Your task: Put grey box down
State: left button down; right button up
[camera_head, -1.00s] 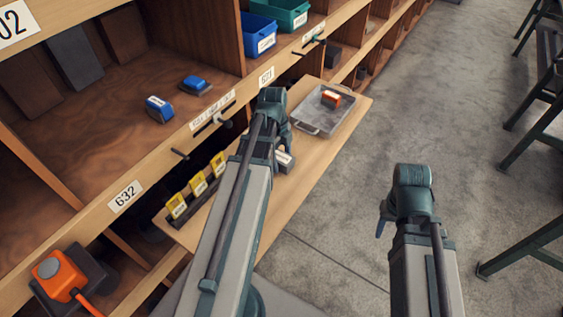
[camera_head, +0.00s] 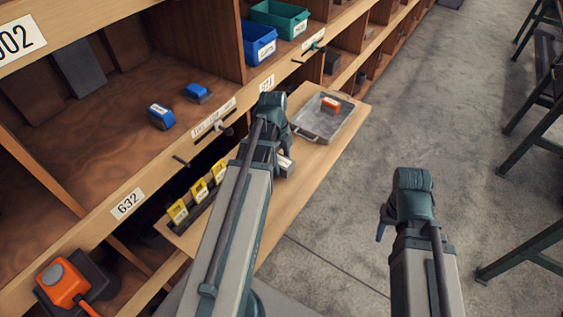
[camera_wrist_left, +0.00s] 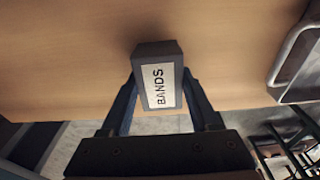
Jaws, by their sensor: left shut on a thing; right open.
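The grey box (camera_head: 287,166) with a white label is held in my left gripper (camera_head: 283,158), over the pull-out wooden board (camera_head: 310,178). In the left wrist view the grey box (camera_wrist_left: 158,49) shows its label, "BANDS". There the two fingers of my left gripper (camera_wrist_left: 160,88) are shut on its sides. I cannot tell whether its underside touches the board. My right gripper (camera_head: 383,222) is open and empty, over the floor to the right of the board; its fingers are mostly hidden.
A grey metal tray (camera_head: 307,132) with an orange-red box (camera_head: 330,104) lies at the board's far end. A dark rack with yellow cards (camera_head: 199,190) stands at its near left. Shelves with two blue boxes (camera_head: 161,116) rise to the left. Bare board surrounds the grey box.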

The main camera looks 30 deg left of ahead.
aim_at(281, 161)
pick_arm(q)
notch_tip(281, 161, up, 9)
jog(key=p, duration=0.8)
jog(key=shift+f, duration=0.1)
jog(key=shift+f, duration=0.1)
